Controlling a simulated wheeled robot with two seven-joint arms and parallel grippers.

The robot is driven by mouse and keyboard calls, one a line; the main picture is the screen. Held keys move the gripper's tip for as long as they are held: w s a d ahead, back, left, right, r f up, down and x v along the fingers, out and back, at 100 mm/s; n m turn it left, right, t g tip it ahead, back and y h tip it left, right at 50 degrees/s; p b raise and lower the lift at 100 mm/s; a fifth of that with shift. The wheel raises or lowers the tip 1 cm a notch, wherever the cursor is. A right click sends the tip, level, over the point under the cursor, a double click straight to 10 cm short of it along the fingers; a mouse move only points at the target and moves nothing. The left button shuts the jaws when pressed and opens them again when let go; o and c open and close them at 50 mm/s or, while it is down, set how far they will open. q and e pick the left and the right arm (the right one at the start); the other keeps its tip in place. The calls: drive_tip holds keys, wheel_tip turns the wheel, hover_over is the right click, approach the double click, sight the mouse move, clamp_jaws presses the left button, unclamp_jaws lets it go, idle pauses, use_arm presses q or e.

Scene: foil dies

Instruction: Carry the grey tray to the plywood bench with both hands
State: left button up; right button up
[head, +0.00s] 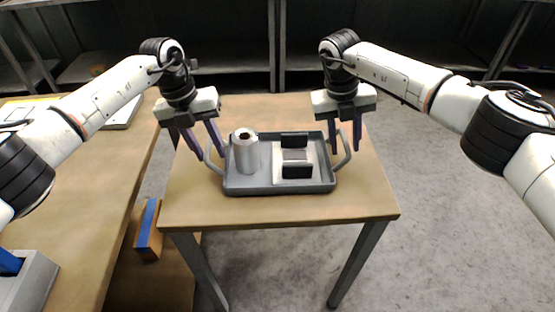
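The grey tray (280,188) rests on a small wood-topped table (280,208) in the middle of the head view. It has a raised handle at each end, the left handle (211,163) and the right handle (346,157). The tray holds a silvery foil roll (246,158) standing upright and a pale block with black end plates (294,157). My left gripper (210,154) is at the left handle, its fingers spread apart. My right gripper (345,150) is at the right handle, its fingers spread on either side of it. Contact with the handles cannot be told.
A longer wood-topped bench (95,185) stands on the left, with papers or a flat board at its far end and a grey box (30,285) at its near end. A blue-and-wood block (148,228) sits below, between the tables. The floor (450,230) on the right is clear.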

use_arm(q)
drive_tip(key=shift+f, duration=0.15)
use_arm(e)
drive_tip(key=shift+f, duration=0.15)
use_arm(q)
drive_tip(key=shift+c, duration=0.2)
clamp_jaws()
use_arm(e)
clamp_jaws()
use_arm(q)
drive_tip(key=shift+r, duration=0.2)
use_arm(e)
drive_tip(key=shift+r, duration=0.2)
